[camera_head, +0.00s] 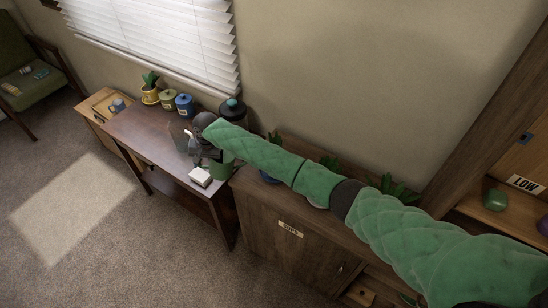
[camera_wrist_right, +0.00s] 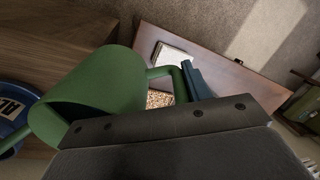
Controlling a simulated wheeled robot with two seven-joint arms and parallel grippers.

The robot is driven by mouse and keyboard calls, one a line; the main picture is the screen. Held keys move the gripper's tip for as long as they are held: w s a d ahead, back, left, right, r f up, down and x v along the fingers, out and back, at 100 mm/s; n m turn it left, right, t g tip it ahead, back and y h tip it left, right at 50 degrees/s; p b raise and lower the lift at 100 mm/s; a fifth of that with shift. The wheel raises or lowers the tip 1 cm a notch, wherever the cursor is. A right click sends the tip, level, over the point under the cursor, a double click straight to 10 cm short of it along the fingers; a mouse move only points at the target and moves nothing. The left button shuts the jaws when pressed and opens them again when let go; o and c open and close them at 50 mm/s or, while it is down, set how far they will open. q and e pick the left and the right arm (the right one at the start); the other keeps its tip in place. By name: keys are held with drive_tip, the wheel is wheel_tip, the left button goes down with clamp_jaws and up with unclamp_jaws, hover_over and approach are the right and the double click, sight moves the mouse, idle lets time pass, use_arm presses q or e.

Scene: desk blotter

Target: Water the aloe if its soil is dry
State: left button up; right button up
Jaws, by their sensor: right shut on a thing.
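My right gripper (camera_head: 200,146) is shut on a green watering can (camera_head: 220,166) over the right end of the dark desk. In the right wrist view the watering can (camera_wrist_right: 95,92) fills the left side, and the gripper's dark finger (camera_wrist_right: 196,84) is at its handle. A leafy plant in a yellow pot (camera_head: 150,95) stands at the desk's back left. More green plants (camera_head: 385,187) stand on the cabinet, partly behind my right arm. I cannot tell which plant is the aloe, and no soil state is readable. My left gripper is not in view.
A shelf labelled LOW (camera_head: 525,184) is at right. The carpet in front is clear.

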sight(202, 166)
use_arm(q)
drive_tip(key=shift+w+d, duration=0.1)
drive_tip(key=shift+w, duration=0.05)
use_arm(e)
drive_tip(key=shift+w+f, duration=0.1)
drive_tip(key=shift+f, duration=0.1)
drive_tip(key=shift+a+f+h, duration=0.4)
drive_tip(key=shift+f+h, duration=0.1)
drive_tip(key=shift+h, duration=0.1)
drive_tip(key=shift+a+f+h, duration=0.2)
drive_tip(key=shift+f+h, duration=0.2)
drive_tip(key=shift+f, duration=0.1)
drive_tip(key=shift+f+h, duration=0.25)
drive_tip(key=shift+h, duration=0.05)
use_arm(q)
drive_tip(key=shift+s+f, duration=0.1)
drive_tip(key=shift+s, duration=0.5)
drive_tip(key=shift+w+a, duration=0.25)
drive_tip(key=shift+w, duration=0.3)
use_arm(e)
drive_tip(key=shift+w+f, duration=0.1)
